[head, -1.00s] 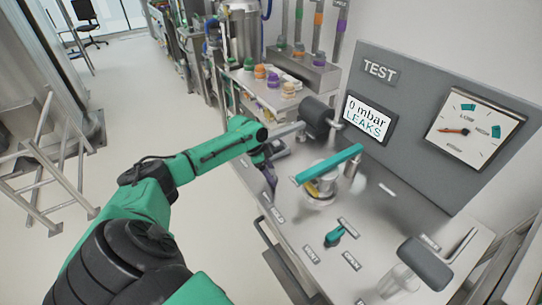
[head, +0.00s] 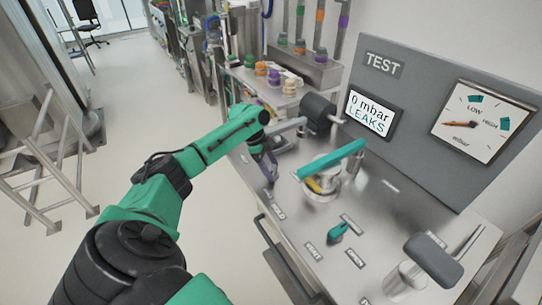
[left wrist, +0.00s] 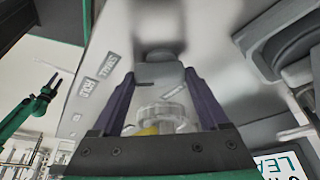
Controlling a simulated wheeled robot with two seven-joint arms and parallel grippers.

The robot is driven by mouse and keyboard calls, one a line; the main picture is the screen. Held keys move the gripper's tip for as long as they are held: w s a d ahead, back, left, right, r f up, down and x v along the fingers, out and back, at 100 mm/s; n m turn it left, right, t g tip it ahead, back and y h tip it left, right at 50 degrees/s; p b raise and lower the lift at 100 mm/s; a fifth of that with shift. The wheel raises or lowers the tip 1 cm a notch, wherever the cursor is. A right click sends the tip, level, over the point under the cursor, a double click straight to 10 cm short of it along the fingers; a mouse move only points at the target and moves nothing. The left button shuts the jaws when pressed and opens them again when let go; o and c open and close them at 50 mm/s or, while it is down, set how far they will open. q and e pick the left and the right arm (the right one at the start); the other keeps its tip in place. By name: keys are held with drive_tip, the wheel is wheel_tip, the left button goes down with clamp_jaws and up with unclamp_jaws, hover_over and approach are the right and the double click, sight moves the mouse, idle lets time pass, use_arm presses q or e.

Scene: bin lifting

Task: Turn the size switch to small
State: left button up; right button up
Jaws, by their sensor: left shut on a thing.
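My left gripper (head: 268,170) is at the far left part of the steel bench, with its purple fingers pointing down. In the left wrist view the gripper (left wrist: 160,78) is shut on a grey block-like knob (left wrist: 160,70), which looks like the size switch. A label reading SMALL (left wrist: 113,64) lies to the left of the knob, and a second label (left wrist: 173,92) is partly visible on its other side. In the head view the knob is mostly hidden by the gripper, so its exact setting cannot be told. My right gripper is not in view.
A small teal switch (head: 338,231) sits nearer the front. A dark clamp handle (head: 318,113) is behind. The display (head: 371,113) reads 0 mbar LEAKS; a dial gauge (head: 483,120) is at right.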

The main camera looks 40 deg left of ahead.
use_arm(q)
drive_tip(key=o, duration=1.2)
drive_tip(key=shift+o, duration=0.2)
drive_tip(key=b+v, duration=0.2)
drive_tip(key=v, duration=1.2)
drive_tip(key=shift+a+r, duration=0.15)
drive_tip(key=shift+r, duration=0.2)
drive_tip(key=shift+s, duration=0.1)
